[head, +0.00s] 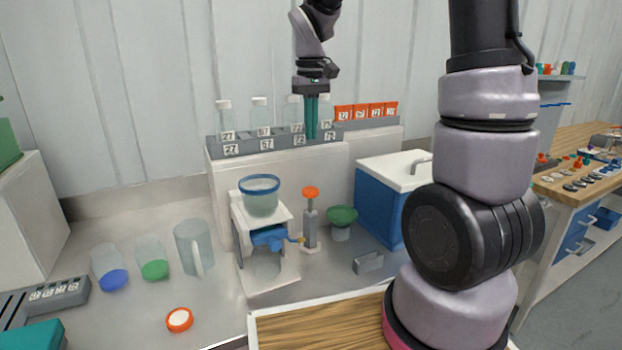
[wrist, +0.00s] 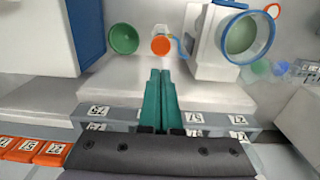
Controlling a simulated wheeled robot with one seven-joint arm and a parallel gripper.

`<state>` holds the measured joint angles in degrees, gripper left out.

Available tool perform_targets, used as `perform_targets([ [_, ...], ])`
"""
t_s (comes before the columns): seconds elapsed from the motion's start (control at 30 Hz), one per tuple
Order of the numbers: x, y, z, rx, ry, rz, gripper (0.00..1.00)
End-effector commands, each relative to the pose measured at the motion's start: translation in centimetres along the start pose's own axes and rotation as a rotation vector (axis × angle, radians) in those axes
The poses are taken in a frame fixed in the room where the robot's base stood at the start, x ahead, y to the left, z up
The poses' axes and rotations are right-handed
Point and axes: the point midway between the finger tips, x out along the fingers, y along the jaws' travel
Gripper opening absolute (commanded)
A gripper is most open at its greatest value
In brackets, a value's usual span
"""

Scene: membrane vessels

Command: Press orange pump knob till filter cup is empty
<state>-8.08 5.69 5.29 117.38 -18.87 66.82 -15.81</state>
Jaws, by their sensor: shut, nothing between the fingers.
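The orange pump knob (head: 311,192) tops a grey upright pump on the bench, right of the white filter stand (head: 268,285). The filter cup (head: 261,197), clear with a blue rim, sits on that stand and holds greenish contents. In the wrist view the knob (wrist: 160,45) is just beyond my fingertips, and the cup (wrist: 243,38) is to its right. My gripper (head: 312,136) has green fingers, shut and empty, pointing down above and behind the knob, in front of the bottle rack. The fingers also show in the wrist view (wrist: 160,75). They look apart from the knob.
A green funnel (head: 342,215) and a blue cooler box (head: 385,210) stand right of the pump. The numbered rack (head: 240,148) with bottles is behind. A wooden board (head: 320,330) lies in front.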

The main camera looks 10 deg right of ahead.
Motion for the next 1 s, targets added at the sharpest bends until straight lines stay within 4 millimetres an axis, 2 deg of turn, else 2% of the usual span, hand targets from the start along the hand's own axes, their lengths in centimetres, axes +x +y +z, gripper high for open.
perform_targets([
  [0.4,8.4,0.0,0.1,0.0,-0.006,0.0,0.0],
  [0.6,11.6,0.0,0.1,0.0,-0.004,0.0,0.0],
  [0.8,13.1,0.0,0.0,0.0,0.0,0.0,0.0],
  [1.0,13.3,0.0,0.0,0.0,0.001,0.0,0.0],
])
